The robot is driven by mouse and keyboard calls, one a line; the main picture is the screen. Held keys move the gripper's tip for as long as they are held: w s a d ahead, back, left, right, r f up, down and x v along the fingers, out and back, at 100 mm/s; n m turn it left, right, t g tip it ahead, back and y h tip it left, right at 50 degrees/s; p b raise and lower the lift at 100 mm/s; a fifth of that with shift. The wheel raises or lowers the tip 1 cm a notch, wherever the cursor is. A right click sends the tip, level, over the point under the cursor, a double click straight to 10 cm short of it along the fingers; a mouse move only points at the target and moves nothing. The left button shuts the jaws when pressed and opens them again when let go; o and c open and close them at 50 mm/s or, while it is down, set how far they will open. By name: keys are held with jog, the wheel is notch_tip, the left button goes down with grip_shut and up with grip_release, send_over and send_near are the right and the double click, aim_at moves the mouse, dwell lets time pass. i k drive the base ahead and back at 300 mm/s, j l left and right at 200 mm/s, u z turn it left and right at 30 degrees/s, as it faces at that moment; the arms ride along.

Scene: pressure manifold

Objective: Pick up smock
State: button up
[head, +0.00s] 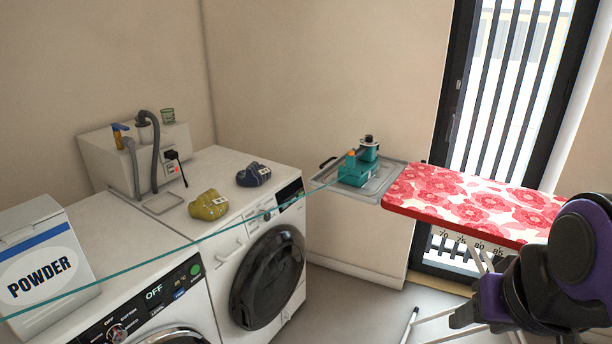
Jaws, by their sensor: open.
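No garment is labelled as a smock. Two small folded or bunched cloth-like items lie on top of the washing machines: a mustard-yellow one (208,205) and a dark blue one (254,174) behind and right of it. Both carry a small pale tag; I cannot tell which, if either, is the smock. My black and purple arm is at the lower right, by the ironing board. Its dark end, my gripper (465,314), is open, well away from both items. Its fingers are hard to make out.
Two white washing machines (228,240) stand side by side. A powder box (45,262) is at the left, and a white unit with hoses (104,150) at the back. A red floral ironing board (470,203) and a tray with a teal device (357,171) are right. A thin teal line crosses the view.

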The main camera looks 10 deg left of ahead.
aim_at(208, 207)
jog(key=u, duration=1.3)
jog(key=i+u, duration=0.1)
jog(key=i+l, duration=0.05)
jog(key=i, duration=0.05)
